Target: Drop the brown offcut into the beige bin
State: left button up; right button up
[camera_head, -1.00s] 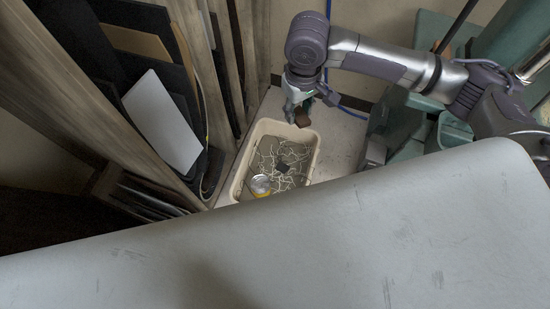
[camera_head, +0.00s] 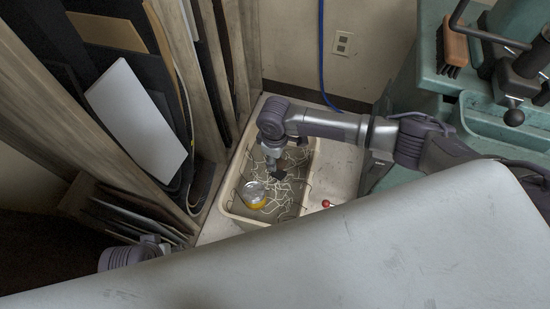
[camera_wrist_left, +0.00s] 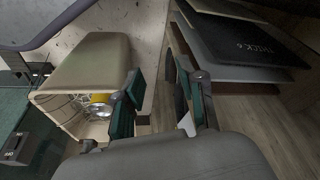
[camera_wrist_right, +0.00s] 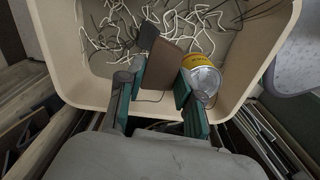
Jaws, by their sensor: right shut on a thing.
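The beige bin (camera_head: 232,203) stands on a pale surface beyond the grey top. It also shows in the left wrist view (camera_wrist_left: 85,65) and the right wrist view (camera_wrist_right: 258,55). My right gripper (camera_head: 274,162) is over the bin, pointing down into it. In the right wrist view the right gripper (camera_wrist_right: 158,92) is shut on the brown offcut (camera_wrist_right: 160,68), a flat brown piece between its fingers. In the head view my wrist mostly hides the offcut. My left gripper (camera_wrist_left: 155,95) is open and empty beside the bin; in the head view the grey top partly hides it.
A green machine (camera_head: 420,70) is at the right. The grey top (camera_head: 380,250) fills the front.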

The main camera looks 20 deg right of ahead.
pick_arm(q)
jog(key=b+v, duration=0.2)
jog(key=v, duration=0.3)
pick_arm(e)
jog(key=shift+f, duration=0.8)
pick_arm(q)
jog(key=w+d+r+t+h+b, duration=0.1)
jog(key=w+d+r+t+b, duration=0.1)
jog(key=w+t, duration=0.3)
jog(key=w+d+r+t+h+b, duration=0.1)
jog(key=w+d+r+t+b, duration=0.1)
jog(key=w+r+t, duration=0.3)
jog(key=shift+w+d+h+b, duration=0.3)
jog(key=shift+w+d+b, duration=0.1)
jog(key=shift+w, duration=1.55)
pick_arm(e)
jog(key=shift+f, duration=1.9)
jog(key=o, duration=1)
